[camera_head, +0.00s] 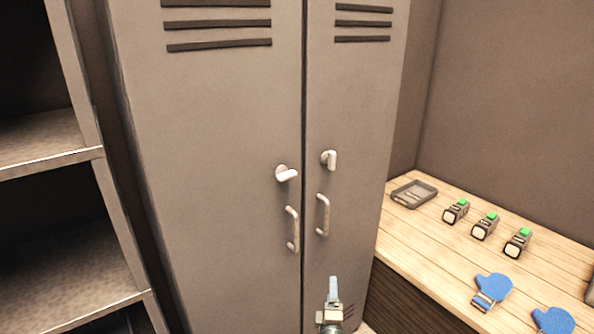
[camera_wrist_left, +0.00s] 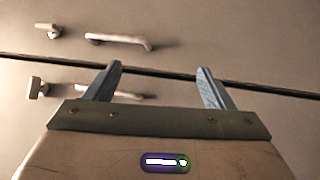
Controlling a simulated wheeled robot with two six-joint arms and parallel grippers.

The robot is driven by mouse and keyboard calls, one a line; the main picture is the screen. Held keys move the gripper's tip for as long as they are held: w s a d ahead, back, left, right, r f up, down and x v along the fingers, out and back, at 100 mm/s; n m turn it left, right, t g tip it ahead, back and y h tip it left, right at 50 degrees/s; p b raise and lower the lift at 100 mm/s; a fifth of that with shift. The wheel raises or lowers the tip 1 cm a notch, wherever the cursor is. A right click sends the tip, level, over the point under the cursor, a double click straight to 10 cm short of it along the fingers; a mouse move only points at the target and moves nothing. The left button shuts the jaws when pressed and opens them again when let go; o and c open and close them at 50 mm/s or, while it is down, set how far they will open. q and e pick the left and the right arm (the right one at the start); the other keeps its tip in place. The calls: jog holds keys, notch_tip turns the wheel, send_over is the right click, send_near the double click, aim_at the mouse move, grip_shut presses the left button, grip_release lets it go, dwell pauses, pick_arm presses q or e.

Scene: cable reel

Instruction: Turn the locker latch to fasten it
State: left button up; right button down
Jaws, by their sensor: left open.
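The grey two-door locker (camera_head: 215,120) stands shut, with a dark seam between its doors. The left door's pale latch (camera_head: 286,174) has its lever pointing right and slightly down. The right door's latch (camera_head: 329,160) has its lever hanging down. In the left wrist view, turned sideways, the right door's latch (camera_wrist_left: 47,30) is above the left door's latch (camera_wrist_left: 36,87). My left gripper (camera_head: 333,287) is in front of the right door, below the latches and handles. Its fingers are apart and empty in the wrist view (camera_wrist_left: 160,85). My right gripper does not show.
Vertical handles (camera_head: 292,230) and (camera_head: 323,215) stick out below the latches. Open shelves (camera_head: 50,161) stand at the left. A wooden bench (camera_head: 425,255) at the right holds a grey tray (camera_head: 414,194), several green-topped devices (camera_head: 485,226) and blue mitts (camera_head: 493,288).

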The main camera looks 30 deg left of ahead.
pick_arm(q)
jog(key=w+a+r+n+g+y+p, duration=0.15)
jog(key=r+n+y, duration=0.25)
jog(key=r+n, duration=0.45)
jog(key=a+r+n+g+y, duration=0.2)
jog(key=r+n+g+y, duration=0.3)
jog(key=r, duration=0.7)
jog(key=n+g+h+p, duration=0.15)
jog(key=n+g, duration=0.25)
jog(key=n, duration=0.9)
send_near(289, 177)
jog(key=p+x, duration=0.3)
jog(key=x, duration=0.1)
jog(key=p+x, duration=0.3)
jog(key=x, duration=0.1)
jog(key=shift+w+a+r, duration=0.15)
jog(key=shift+a+r, duration=0.05)
jog(key=shift+w+a+f, duration=0.15)
jog(key=shift+a, duration=0.25)
jog(key=c, duration=1)
